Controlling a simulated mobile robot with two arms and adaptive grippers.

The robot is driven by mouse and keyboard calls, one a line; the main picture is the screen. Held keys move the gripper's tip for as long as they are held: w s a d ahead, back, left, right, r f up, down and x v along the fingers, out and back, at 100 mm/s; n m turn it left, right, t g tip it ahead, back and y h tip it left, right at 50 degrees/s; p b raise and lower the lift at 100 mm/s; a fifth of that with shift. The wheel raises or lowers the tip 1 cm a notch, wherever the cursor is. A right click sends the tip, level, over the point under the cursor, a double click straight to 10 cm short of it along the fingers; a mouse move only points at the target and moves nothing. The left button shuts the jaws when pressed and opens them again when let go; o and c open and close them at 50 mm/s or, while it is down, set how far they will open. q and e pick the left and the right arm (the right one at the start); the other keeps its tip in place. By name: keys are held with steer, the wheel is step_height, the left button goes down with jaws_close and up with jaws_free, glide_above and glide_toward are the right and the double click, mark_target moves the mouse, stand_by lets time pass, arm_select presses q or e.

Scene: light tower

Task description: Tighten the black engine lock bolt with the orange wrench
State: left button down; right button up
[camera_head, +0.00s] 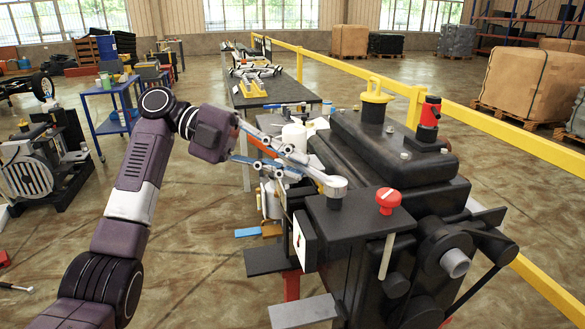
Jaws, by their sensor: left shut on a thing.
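The orange wrench is held in my left gripper (283,158). An orange patch shows near the gripper's base, and a silver shaft runs down to the right to a round wrench head (335,184). The head is over a dark, short cylinder, apparently the black lock bolt (335,202), on the front top corner of the black engine (392,174). I cannot tell whether the head is seated on the bolt, which is mostly covered. My left arm comes in from the left. My right gripper is not in view.
A red knob (388,198) stands right of the wrench head. A yellow cap (376,92) and a red-black cylinder (429,115) rise from the engine's rear. A yellow railing (510,135) runs behind. A workbench (275,97) stands beyond. Floor left of the engine is open.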

arm_select(q)
steer(key=shift+s+a+f+t, duration=0.15)
steer(key=shift+a+t, duration=0.05)
steer(key=shift+t, duration=0.1)
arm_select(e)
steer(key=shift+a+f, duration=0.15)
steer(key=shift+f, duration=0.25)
arm_select(q)
steer(key=n+t+b, duration=0.1)
steer(key=b, duration=0.1)
steer(key=s+a+n+t+b, duration=0.1)
steer(key=b, duration=0.2)
steer(key=shift+s+a+n+t, duration=0.1)
steer(key=shift+s+n+t, duration=0.1)
steer(key=shift+n+t, duration=0.15)
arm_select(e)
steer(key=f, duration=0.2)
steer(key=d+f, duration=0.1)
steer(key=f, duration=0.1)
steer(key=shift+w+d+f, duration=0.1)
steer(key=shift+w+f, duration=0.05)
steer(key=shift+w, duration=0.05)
arm_select(q)
steer(key=shift+s+a+n+t+b, duration=0.1)
steer(key=shift+s+n+t+b, duration=0.25)
steer(key=shift+t+b, duration=0.3)
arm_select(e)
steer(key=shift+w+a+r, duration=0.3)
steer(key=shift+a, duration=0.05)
